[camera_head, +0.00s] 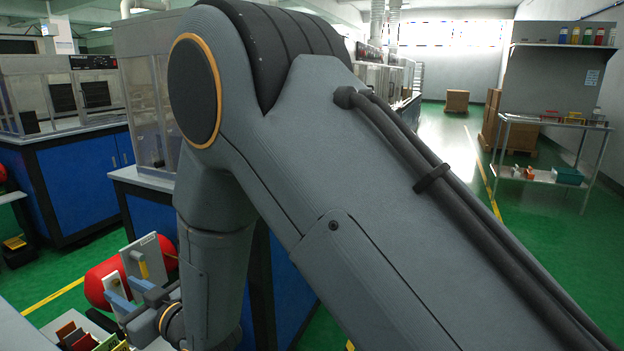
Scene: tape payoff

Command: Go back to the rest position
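My arm fills the middle of the view and bends down to the lower left. My gripper (130,291) is at the lower left, with two blue-grey fingers that look apart. I see nothing clearly held between them, though a pale plate shows close behind. A red roll-like body (103,284) lies just beyond the gripper. A grey upright panel with a yellow handle (150,262) stands in front of it. My arm hides part of this area.
A bin of coloured pieces (80,339) is at the bottom left. Blue cabinets with machines (85,185) stand at left and behind my arm. A metal rack (540,180) stands at right. Boxes (457,101) are far back. Green floor (545,235) is clear at right.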

